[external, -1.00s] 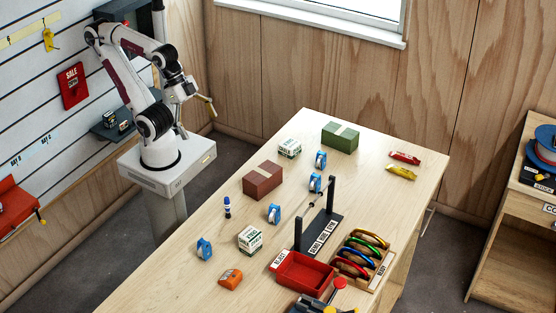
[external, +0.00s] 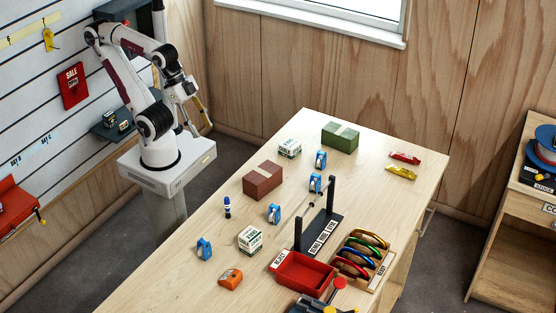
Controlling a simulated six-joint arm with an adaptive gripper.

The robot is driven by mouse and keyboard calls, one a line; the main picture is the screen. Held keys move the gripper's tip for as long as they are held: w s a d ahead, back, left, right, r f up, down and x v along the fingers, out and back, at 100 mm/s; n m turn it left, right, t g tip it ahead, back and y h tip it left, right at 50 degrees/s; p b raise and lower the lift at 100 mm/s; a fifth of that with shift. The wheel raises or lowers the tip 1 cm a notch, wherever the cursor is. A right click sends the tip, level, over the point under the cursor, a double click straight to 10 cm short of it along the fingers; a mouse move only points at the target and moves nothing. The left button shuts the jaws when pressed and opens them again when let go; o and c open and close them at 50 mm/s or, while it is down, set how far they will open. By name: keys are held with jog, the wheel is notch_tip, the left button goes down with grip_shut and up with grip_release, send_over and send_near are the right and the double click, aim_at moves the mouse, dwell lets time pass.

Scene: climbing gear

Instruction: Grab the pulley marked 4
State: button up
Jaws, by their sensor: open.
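Several blue pulleys lie spread along the left and middle of the wooden table: a far one (external: 320,159), one just in front of it (external: 315,183), a middle one (external: 274,213) and a near-left one (external: 204,248). Their number marks are too small to read, so I cannot tell which is marked 4. My gripper (external: 199,124) is open and empty. It points downward over the floor left of the table, above and apart from all the pulleys.
A dark post frame (external: 319,235), a red tray (external: 304,275) and a carabiner rack (external: 379,271) fill the right front.

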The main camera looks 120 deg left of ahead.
jog(key=w+d+r+n+t+h, duration=0.1)
jog(key=w+r+n+t, duration=0.4)
jog(key=w+r+n, duration=0.5)
jog(key=w+d+r+n+t, duration=0.2)
jog(key=w+r+n+t, duration=0.25)
jog(key=w+r, duration=0.7)
jog(key=w+a+r+n+t+y, duration=0.1)
jog(key=w+a+r+n+y, duration=0.5)
jog(key=r+n, duration=0.4)
jog(key=w+a+r+n+t+y, duration=0.1)
jog(key=w+a+r+n+y, duration=0.2)
jog(key=a+r+n+y, duration=0.65)
jog(key=w+f+n+g, duration=0.4)
jog(key=f+n+g, duration=0.1)
jog(key=f+n, duration=0.4)
jog(key=w+f+n+g, duration=0.45)
jog(key=f+n, duration=0.35)
jog(key=f, duration=0.2)
jog(key=d+f+n+g, duration=0.1)
jog(key=d+f, duration=0.3)
jog(key=f, duration=0.7)
jog(key=d+f+g, duration=0.4)
jog(key=f, duration=0.7)
jog(key=d+f+n+g+h, duration=0.1)
jog(key=d+f, duration=0.3)
jog(key=f, duration=0.7)
jog(key=shift+w+f+n+g, duration=0.2)
jog(key=shift+f+n+g, duration=0.15)
jog(key=shift+g, duration=0.45)
